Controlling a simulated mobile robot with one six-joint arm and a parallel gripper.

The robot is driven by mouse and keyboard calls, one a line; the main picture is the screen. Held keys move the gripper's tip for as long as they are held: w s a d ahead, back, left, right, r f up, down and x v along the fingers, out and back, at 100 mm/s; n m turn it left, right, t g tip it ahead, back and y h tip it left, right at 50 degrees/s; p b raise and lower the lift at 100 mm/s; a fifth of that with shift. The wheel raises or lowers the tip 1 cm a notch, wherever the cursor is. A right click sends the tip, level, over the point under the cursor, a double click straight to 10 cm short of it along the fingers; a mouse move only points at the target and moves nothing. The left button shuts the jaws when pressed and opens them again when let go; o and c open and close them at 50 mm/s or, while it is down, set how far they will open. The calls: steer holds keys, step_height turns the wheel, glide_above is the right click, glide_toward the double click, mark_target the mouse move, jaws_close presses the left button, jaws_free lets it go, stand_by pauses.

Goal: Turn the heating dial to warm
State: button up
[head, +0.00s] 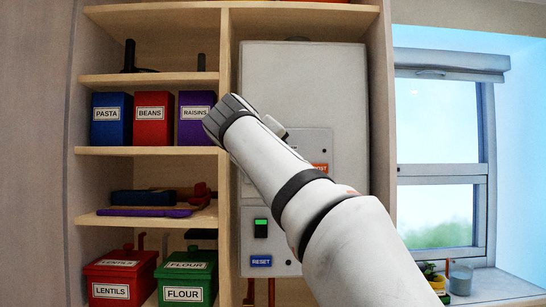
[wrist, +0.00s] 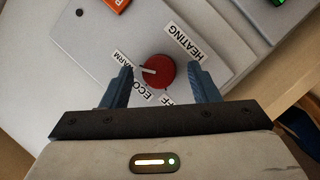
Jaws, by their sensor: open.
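The red heating dial (wrist: 160,72) shows in the wrist view on a grey panel, with a HEATING label (wrist: 184,41) to its upper right. Its white pointer points left, roughly between the WARM label (wrist: 130,61) and the ECO label (wrist: 133,90); I cannot tell exactly which it meets. The OFF label (wrist: 167,99) is below, partly hidden. My gripper (wrist: 161,68) is open, its blue fingers on either side of the dial with visible gaps. In the head view my gripper and arm are in front of the panel (head: 318,140), and the dial is hidden.
The panel sits on a grey boiler cabinet (head: 290,75). A green-lit switch (head: 261,228) and blue RESET label (head: 261,261) are below left. Shelves at left hold the PASTA (head: 112,130), BEANS (head: 153,132) and RAISINS (head: 193,130) boxes. A window (head: 438,160) is at right.

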steer(key=b+v, duration=0.2)
steer(key=v, duration=0.6)
stand_by(0.4)
steer(key=s+d+f+g+y+b, duration=0.15)
steer(key=d+f, duration=0.25)
steer(key=f, duration=0.5)
steer(key=s+d+f+m+g, duration=0.1)
steer(key=s+d+f+g, duration=0.15)
steer(key=f, duration=0.65)
steer(key=s+d+f+g, duration=0.1)
steer(key=d+f+g, duration=0.1)
steer(key=d+f, duration=0.5)
steer(key=s+f+m+g+y, duration=0.1)
steer(key=s+f, duration=0.5)
steer(key=f, duration=0.4)
steer(key=s+d+f+m+g+y+b, duration=0.1)
steer(key=s+f+m+g, duration=0.1)
steer(key=s+f, duration=0.4)
steer(key=s+d+f+m+g+y, duration=0.1)
steer(key=s+f, duration=0.5)
steer(key=f, duration=0.8)
steer(key=shift+s+d+f+m+g, duration=0.15)
steer(key=shift+s+d+m+g, duration=0.1)
steer(key=shift+m+g, duration=0.35)
